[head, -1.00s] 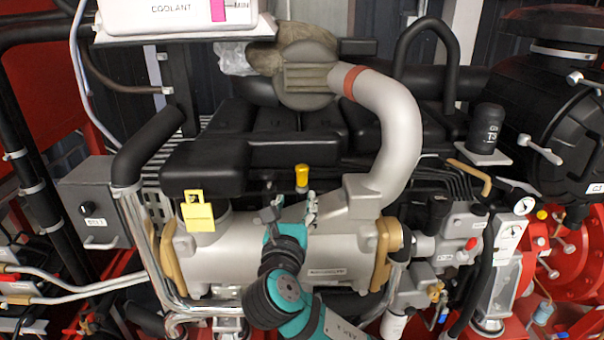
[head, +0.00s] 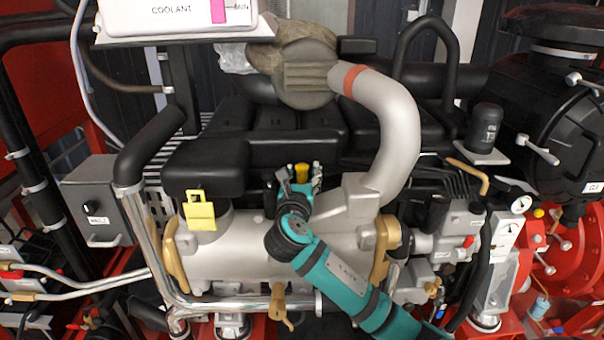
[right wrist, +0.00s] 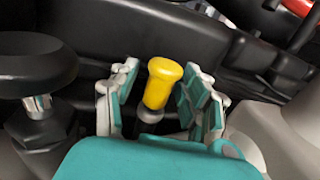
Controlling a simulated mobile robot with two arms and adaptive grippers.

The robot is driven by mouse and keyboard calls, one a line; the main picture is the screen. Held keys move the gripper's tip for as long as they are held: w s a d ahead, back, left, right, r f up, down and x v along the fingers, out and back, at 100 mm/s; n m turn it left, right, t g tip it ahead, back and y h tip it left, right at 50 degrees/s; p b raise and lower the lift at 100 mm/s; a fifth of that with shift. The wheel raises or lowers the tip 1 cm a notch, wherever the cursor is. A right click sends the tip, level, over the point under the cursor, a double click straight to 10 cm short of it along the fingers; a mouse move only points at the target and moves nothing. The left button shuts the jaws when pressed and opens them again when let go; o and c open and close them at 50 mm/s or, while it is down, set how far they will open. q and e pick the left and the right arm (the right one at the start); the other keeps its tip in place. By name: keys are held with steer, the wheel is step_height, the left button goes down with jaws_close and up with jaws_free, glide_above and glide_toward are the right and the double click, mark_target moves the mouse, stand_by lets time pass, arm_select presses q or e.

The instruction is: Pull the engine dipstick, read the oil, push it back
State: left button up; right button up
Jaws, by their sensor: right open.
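The dipstick's yellow handle (head: 302,172) stands upright at the front of the black engine cover, in the middle of the head view. My right gripper (head: 298,182) is at the handle, with its fingers on either side. In the right wrist view the yellow handle (right wrist: 160,82) stands between the two open fingers of my right gripper (right wrist: 160,100), with a gap visible on both sides. The dipstick's rod is hidden, and only a short dark collar shows below the handle. My left gripper is in neither view.
A round black cap (right wrist: 35,68) is close left of the fingers in the wrist view. A grey pipe (head: 392,125) curves down on the right. A yellow padlock-shaped tag (head: 199,210) hangs at left. The black engine cover (head: 290,150) rises behind the handle.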

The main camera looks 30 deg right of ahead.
jaws_close()
